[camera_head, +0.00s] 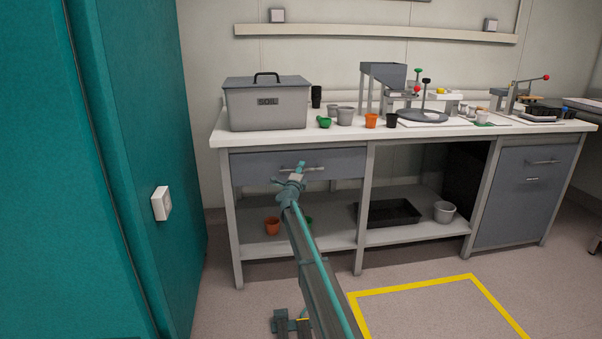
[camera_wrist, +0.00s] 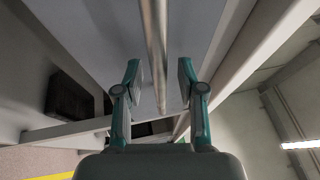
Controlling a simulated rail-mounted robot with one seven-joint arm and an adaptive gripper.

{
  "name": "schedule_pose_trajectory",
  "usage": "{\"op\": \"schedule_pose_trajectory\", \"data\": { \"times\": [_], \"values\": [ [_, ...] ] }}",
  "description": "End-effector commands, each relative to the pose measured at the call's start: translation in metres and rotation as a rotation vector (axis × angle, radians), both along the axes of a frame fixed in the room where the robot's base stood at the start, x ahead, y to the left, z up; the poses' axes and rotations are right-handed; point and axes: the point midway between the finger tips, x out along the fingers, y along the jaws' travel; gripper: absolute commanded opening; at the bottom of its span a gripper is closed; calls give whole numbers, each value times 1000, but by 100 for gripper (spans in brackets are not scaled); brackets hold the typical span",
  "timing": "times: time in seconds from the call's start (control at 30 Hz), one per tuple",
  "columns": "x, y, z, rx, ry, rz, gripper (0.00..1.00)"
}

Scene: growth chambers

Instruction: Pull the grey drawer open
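The grey drawer (camera_head: 252,168) is under the left part of the workbench top, and its front looks flush with the frame. Its light metal bar handle (camera_head: 314,169) sticks out from the front. My gripper (camera_head: 299,170) is at the handle in the head view and hides part of it. In the wrist view, my gripper (camera_wrist: 159,75) is open, with one finger on each side of the handle bar (camera_wrist: 156,45). Gaps show between the bar and both fingers. The drawer front (camera_wrist: 190,25) lies behind the bar.
The bench top (camera_head: 270,136) holds a soil box (camera_head: 266,109) and several pots. A lower shelf (camera_head: 335,238) carries a black tray (camera_head: 391,213) and pots. A grey cabinet (camera_head: 526,198) stands at the right, a teal wall (camera_head: 125,120) at the left. The floor before the bench is open.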

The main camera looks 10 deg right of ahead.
Motion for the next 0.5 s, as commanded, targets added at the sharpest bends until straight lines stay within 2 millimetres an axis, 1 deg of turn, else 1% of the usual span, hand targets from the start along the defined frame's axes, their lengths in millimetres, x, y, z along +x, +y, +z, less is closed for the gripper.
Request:
{"op": "schedule_pose_trajectory", "data": {
  "times": [0.23,0.27,0.3,0.47,0.5],
  "values": [
    [1,0,0,0,0,0,39],
    [1,0,0,0,0,0,36],
    [1,0,0,0,0,0,29],
    [1,0,0,0,0,0,3],
    [1,-1,0,0,0,0,0]
  ]
}}
